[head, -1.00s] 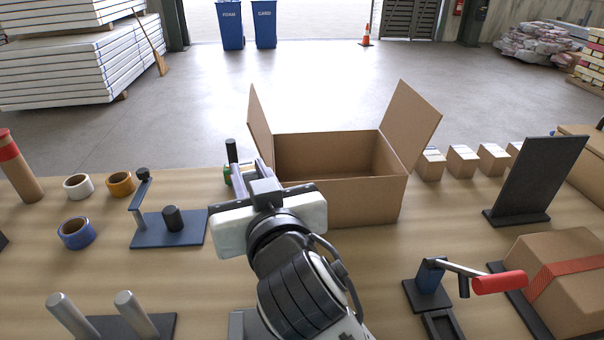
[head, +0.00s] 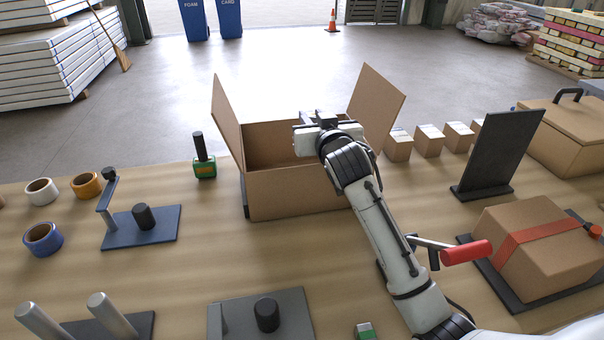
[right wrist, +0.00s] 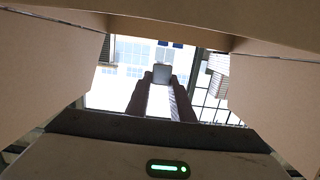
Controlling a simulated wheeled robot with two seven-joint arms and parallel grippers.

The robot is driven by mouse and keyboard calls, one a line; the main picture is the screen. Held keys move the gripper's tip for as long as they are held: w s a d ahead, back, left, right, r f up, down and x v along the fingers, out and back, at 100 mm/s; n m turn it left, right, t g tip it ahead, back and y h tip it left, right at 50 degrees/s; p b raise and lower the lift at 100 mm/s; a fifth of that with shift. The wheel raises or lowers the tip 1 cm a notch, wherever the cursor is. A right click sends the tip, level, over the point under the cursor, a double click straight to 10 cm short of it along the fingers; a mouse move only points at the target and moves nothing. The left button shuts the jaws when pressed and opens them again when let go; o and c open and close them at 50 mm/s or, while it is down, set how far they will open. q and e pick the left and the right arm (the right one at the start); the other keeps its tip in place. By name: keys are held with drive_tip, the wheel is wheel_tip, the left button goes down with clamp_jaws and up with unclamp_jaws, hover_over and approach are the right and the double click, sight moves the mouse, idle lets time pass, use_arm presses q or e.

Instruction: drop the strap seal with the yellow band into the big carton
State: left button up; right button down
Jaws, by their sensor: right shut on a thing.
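The big carton (head: 300,192) stands open on the bench, with its side flaps spread up and out. My right gripper (head: 318,119) is over the right part of its opening, its fingers hidden in the head view. In the right wrist view the fingers (right wrist: 161,84) are shut on a small grey piece at their tips, which I take to be the strap seal (right wrist: 162,73). No yellow band shows on it from this side. Brown cardboard walls (right wrist: 50,55) of the carton rise around the fingers there. My left gripper is not in view.
A green stamp with a black handle (head: 204,168) stands left of the carton. Small cartons (head: 429,140) and a dark upright panel (head: 497,150) stand to its right. Tape rolls (head: 42,238) and a blue stand (head: 142,228) are at left, a taped box (head: 540,245) at right.

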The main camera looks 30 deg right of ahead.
drive_tip(key=shift+f, duration=2.15)
drive_tip(key=c, duration=1.5)
unclamp_jaws()
drive_tip(key=shift+o, duration=0.2)
drive_tip(key=shift+a, duration=0.1)
drive_tip(key=b+v, duration=0.1)
drive_tip(key=v, duration=0.9)
drive_tip(key=shift+s, duration=0.2)
